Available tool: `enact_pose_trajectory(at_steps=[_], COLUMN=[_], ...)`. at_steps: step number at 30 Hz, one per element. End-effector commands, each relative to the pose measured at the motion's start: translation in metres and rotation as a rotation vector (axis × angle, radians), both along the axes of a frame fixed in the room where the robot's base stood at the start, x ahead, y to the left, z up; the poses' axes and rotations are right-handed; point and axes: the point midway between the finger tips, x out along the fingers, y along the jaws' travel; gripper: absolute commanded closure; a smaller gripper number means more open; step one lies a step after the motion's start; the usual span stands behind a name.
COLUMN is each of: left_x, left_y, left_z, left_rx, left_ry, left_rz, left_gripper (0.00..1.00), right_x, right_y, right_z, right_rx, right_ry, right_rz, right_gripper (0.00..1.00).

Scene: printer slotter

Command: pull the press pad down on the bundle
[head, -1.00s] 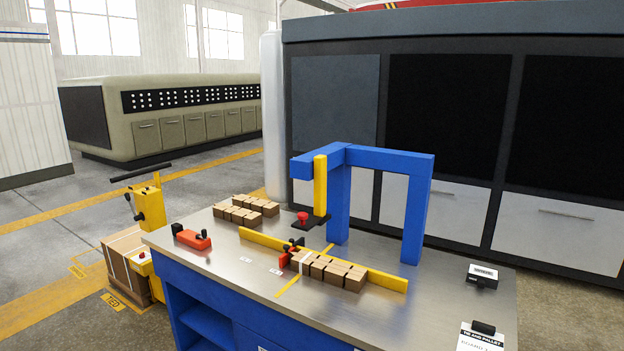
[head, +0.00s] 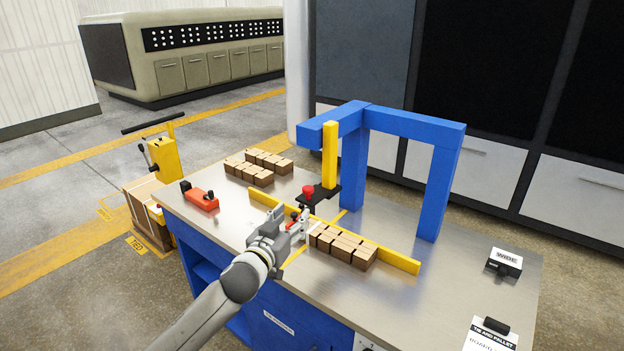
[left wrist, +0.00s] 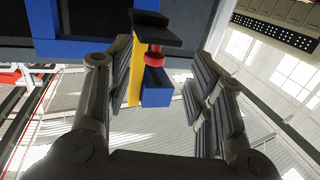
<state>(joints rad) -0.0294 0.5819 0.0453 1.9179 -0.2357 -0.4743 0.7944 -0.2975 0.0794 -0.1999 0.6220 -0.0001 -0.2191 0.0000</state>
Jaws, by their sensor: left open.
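The press pad (head: 324,194) is a black plate with a red knob (head: 308,190), at the foot of a yellow post (head: 330,155) hanging from the blue frame. It is raised above the table. The bundle (head: 342,246) is a row of brown blocks against the yellow fence; its left end is hidden by my gripper. My left gripper (head: 299,228) is open, near the bundle's left end and below the pad in the picture. In the left wrist view the pad (left wrist: 157,28), the red knob (left wrist: 154,58) and the post show between the open fingers (left wrist: 160,80). My right gripper is not in view.
The blue frame (head: 437,190) stands behind the yellow fence (head: 400,262). A red tool (head: 201,199) and more brown blocks (head: 258,165) lie at the left of the steel table. A black device marked WIDE (head: 505,262) sits at the right.

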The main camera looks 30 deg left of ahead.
Motion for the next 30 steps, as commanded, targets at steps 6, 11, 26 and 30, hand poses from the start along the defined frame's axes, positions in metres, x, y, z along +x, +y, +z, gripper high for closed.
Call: enact_pose_trajectory(at_steps=[6,11,26,30], left_x=[0.005,0.026,0.095,0.103], left_y=[-0.002,0.002,0.014,0.016], left_z=[0.028,0.029,0.026,0.026], left_rx=[-0.002,-0.001,-0.001,-0.001], left_ry=[-0.046,-0.046,-0.044,-0.043], left_rz=[-0.007,-0.007,-0.007,-0.007], left_gripper=[0.51,0.51,0.51,0.51], right_x=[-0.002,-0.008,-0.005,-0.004], right_y=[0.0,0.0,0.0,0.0], right_z=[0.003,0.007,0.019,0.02], right_rx=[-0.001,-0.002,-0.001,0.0], right_ry=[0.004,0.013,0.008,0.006], right_rz=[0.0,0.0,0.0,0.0], right_gripper=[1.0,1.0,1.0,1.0])
